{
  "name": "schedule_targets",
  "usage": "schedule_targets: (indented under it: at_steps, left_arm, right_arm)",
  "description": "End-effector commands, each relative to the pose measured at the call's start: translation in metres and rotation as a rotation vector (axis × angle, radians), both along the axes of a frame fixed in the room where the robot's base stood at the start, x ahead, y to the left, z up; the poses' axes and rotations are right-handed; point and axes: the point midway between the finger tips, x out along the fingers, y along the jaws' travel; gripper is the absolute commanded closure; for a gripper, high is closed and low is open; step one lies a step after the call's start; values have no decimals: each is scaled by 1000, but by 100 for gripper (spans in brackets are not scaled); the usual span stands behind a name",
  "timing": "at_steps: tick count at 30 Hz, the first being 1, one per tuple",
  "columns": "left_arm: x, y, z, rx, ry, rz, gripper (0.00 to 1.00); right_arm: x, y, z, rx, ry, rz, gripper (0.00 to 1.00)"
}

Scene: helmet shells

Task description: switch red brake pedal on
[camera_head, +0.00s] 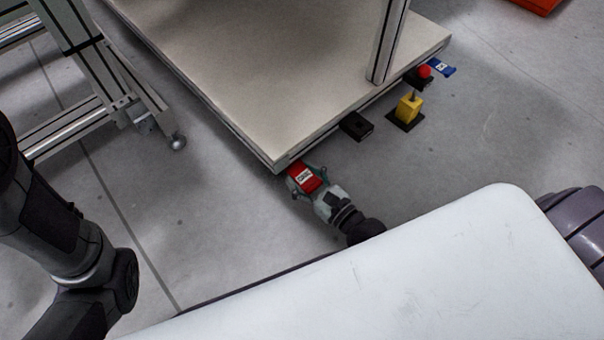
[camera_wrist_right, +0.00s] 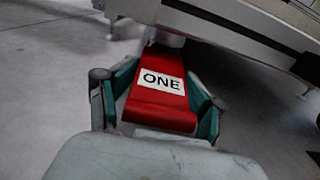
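The red brake pedal (camera_head: 303,176) sticks out at the near corner of the grey platform. In the right wrist view the red pedal (camera_wrist_right: 160,103) carries a white label reading "ONE". My right gripper (camera_head: 308,182) is at the pedal, with its fingers spread on either side of it. In the right wrist view the right gripper (camera_wrist_right: 158,88) has one green-grey finger left and one right of the pedal; whether they touch its sides is not clear. The pedal's far end runs under the platform edge and is partly hidden. My left arm shows at lower left, its gripper out of view.
The platform (camera_head: 270,70) rises just beyond the pedal. Along its right edge are a black block (camera_head: 356,126), a yellow block (camera_head: 409,107), a red button (camera_head: 425,71) and a blue tab (camera_head: 441,67). A metal frame (camera_head: 95,95) stands at left. The floor at right is clear.

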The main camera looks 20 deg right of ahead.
Motion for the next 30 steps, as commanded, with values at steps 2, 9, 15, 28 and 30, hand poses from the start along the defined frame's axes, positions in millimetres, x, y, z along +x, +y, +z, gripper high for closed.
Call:
schedule_targets:
  at_steps: [2, 9, 15, 28, 30]
  left_arm:
    - [0, 0, 0, 0, -1, 1, 60]
    - [-2, 0, 1, 1, -4, 1, 60]
    - [-3, 1, 2, 0, -8, 0, 60]
    - [-3, 0, 2, 0, -7, -1, 60]
    - [-3, 0, 2, 0, -7, -1, 60]
  right_arm:
    - [0, 0, 0, 0, 0, -1, 85]
    - [2, 0, -2, 6, -19, -3, 100]
    - [3, 0, -5, 35, -99, -2, 100]
    - [2, 1, -5, 44, -117, 0, 25]
    - [2, 1, -5, 44, -117, 0, 25]
